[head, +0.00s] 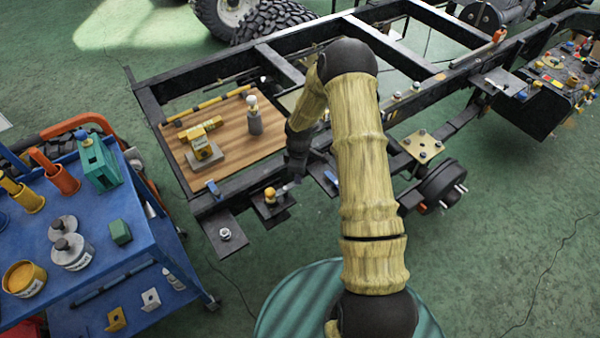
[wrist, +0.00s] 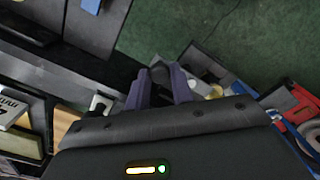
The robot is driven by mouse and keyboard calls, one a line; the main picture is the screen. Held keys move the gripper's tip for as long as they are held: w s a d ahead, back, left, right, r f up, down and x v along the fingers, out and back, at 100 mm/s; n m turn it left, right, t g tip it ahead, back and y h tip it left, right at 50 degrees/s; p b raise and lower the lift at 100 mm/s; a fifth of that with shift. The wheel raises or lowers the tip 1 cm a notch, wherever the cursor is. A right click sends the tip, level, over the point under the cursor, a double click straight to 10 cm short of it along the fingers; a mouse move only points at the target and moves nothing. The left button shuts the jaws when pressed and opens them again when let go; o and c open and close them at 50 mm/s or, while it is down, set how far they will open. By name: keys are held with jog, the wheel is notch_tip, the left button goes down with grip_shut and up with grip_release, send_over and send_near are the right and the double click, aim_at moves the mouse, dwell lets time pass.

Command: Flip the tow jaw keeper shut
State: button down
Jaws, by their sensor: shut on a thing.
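The tow jaw sits on a dark bracket (head: 272,210) at the near edge of the chassis frame, with a yellow-orange knob (head: 270,194) on top. My gripper (head: 291,186) reaches down just right of that knob. In the wrist view its two purple fingers (wrist: 160,84) are close together, with a dark rounded piece (wrist: 160,71) between their tips. This piece appears to be the tow jaw keeper, mostly hidden by the fingers. A bit of yellow (wrist: 215,91) shows right of the fingers, beside a grey part. I cannot tell the keeper's angle.
A wooden board (head: 235,155) with a yellow block, a rod and a grey bottle lies on the frame behind. A blue cart (head: 110,245) with cans and tools stands left. Another dark plate (head: 222,243) with a bolt juts out left of the bracket. Open floor lies in front.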

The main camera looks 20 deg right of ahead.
jog(key=shift+w+r, duration=0.1)
dwell(0.3)
jog(key=c, duration=1.2)
grip_release()
notch_tip(320, 180, up, 17)
jog(key=shift+r, duration=0.15)
jog(key=s+a+r+m+t+p, duration=0.1)
jog(key=s+r+m+p, duration=0.2)
jog(key=s+r+m, duration=0.3)
jog(key=s+a+r+m+t+p, duration=0.1)
jog(key=s+r+m+p, duration=0.2)
jog(key=s, duration=1.2)
notch_tip(320, 180, up, 5)
jog(key=m, duration=0.3)
jog(key=shift+a+m+t, duration=0.3)
jog(key=shift+a, duration=0.1)
